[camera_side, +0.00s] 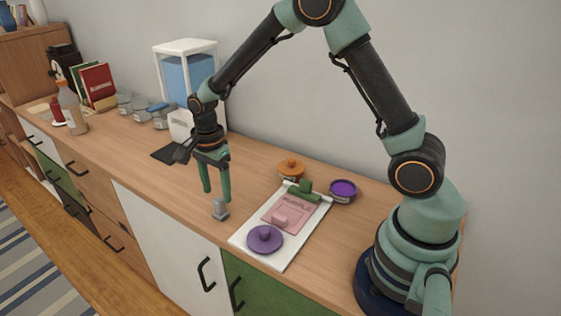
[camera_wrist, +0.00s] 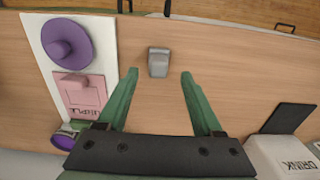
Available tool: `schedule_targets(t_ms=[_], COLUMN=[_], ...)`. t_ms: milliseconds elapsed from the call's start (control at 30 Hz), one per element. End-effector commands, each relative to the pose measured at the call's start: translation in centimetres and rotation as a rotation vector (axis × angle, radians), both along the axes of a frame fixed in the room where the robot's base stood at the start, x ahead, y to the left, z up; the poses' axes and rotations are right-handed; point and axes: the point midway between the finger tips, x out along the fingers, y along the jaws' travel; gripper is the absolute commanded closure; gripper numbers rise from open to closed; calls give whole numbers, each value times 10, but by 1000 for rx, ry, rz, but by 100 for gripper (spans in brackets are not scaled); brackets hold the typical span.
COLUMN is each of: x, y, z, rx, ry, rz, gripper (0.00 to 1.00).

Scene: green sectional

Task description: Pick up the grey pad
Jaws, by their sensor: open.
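A small grey block-like thing (camera_side: 220,209), the only light grey piece by my gripper, sits on the wooden counter left of a white board. In the wrist view the grey piece (camera_wrist: 158,60) lies just beyond my fingertips, centred between them. My gripper (camera_side: 216,194) points down over it with green fingers apart and nothing held. The wrist view shows both fingers of the gripper (camera_wrist: 159,75) spread wider than the grey piece. A flat dark mat (camera_side: 170,153) lies farther back, near a white dispenser; it also shows in the wrist view (camera_wrist: 290,118).
The white board (camera_side: 247,233) holds a purple knobbed disc (camera_side: 264,239) and a pink square piece (camera_side: 291,213). Orange-topped (camera_side: 291,168) and purple-topped (camera_side: 343,189) jars stand behind it. The dispenser (camera_side: 187,75) stands against the wall.

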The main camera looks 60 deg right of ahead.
Motion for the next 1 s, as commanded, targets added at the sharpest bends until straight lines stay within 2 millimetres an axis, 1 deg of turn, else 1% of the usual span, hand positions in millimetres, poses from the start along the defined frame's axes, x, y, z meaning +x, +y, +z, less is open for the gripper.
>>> schedule_targets(t_ms=[33,100,233,367,567,600,667,700,733,767,1000], x=[-2,-3,-3,-2,-2,-2,-2,-2,-2,-2,-2], y=[1,1,1,1,1,1,1,1,1,1,1], z=[-9,-20,-35,-41,-41,-41,-41,-41,-41,-41,-40], rx=[0,0,0,0,0,0,0,0,0,0,0], ry=[5,5,4,1,0,0,0,0,0,0,0], rz=[1,1,1,0,0,0,0,0,0,0,0], gripper=[32,32,32,32,32,48,71,86,98,100,100])
